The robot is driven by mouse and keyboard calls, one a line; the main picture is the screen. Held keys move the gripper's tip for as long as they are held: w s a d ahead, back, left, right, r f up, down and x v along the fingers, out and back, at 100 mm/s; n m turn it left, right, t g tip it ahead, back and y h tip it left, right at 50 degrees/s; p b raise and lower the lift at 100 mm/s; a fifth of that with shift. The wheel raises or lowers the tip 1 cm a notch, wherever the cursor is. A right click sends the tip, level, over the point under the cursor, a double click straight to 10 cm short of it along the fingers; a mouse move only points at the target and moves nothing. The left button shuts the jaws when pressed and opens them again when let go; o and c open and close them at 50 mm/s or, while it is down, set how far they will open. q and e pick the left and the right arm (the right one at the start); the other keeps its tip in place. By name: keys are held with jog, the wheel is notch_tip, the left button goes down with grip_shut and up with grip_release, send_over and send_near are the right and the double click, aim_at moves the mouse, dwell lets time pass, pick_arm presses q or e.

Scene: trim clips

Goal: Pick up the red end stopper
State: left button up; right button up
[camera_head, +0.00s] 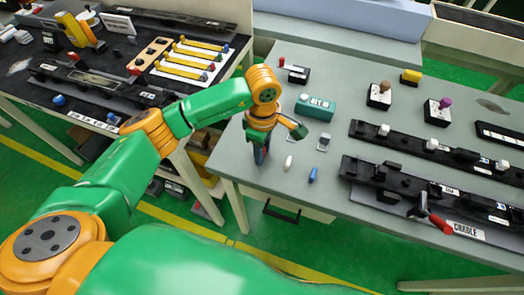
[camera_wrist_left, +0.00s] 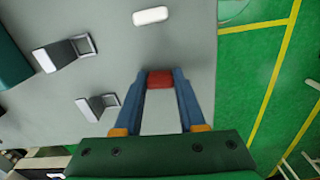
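The red end stopper (camera_wrist_left: 160,79) shows in the left wrist view between the blue fingertips of my left gripper (camera_wrist_left: 161,82). It fills the gap from finger to finger, and the gripper looks shut on it. I cannot tell whether it still touches the grey table. In the head view my left gripper (camera_head: 261,155) points down near the table's left front edge, and the stopper there is hidden. A white stopper (camera_head: 289,162) and a blue stopper (camera_head: 312,174) lie to its right. The white one also shows in the left wrist view (camera_wrist_left: 150,16). My right gripper is not in view.
The grey table (camera_head: 250,195) carries a teal box (camera_head: 316,107), small metal clips (camera_head: 323,142) and black rails (camera_head: 430,148) on the right. A red-handled clamp (camera_head: 438,223) stands at the front rail. A dark table (camera_head: 30,80) with yellow bars is at left.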

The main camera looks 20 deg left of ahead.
pick_arm(q)
grip_shut()
jog(key=shift+w, duration=0.1)
